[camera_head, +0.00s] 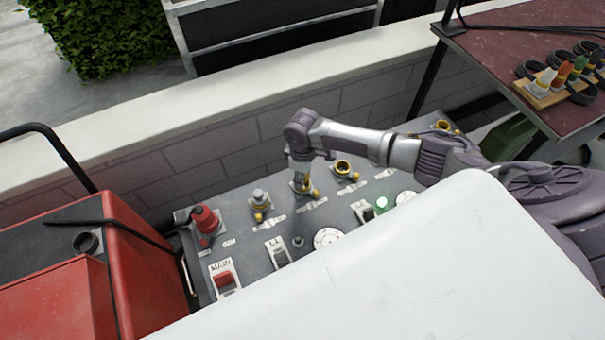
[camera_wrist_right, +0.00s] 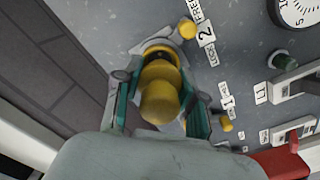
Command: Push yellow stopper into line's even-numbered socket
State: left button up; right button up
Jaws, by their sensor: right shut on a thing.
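My right gripper (camera_head: 301,176) points down at the second socket from the left on the grey panel. In the right wrist view, my right gripper (camera_wrist_right: 162,92) is shut on the yellow stopper (camera_wrist_right: 160,98), with one teal finger on each side. The stopper lines up with a yellow-rimmed socket (camera_wrist_right: 158,48) beside a label reading 2, with FREE and LOCK marks. The stopper's far end is at the socket mouth; how deep it sits is hidden. A small yellow knob (camera_wrist_right: 187,28) stands beside this socket. My left gripper is not in view.
A neighbouring socket (camera_head: 260,198) holds a grey-topped plug. An open yellow-rimmed socket (camera_head: 343,167) lies to the right. A red plug (camera_head: 205,219), switches and a green lamp (camera_head: 381,203) stand on the panel. A maroon table (camera_head: 490,50) holds a stopper rack (camera_head: 548,91).

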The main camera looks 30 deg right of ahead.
jog(key=shift+f+b, duration=0.5)
jog(key=shift+f, duration=0.35)
dwell(0.4)
jog(key=shift+s, duration=0.1)
jog(key=shift+r+p, duration=2.05)
jog(key=shift+p, duration=0.25)
jog(key=shift+f, duration=0.1)
jog(key=shift+f, duration=0.3)
jog(key=shift+f, duration=0.1)
jog(key=shift+f+b, duration=0.3)
jog(key=shift+f, duration=0.05)
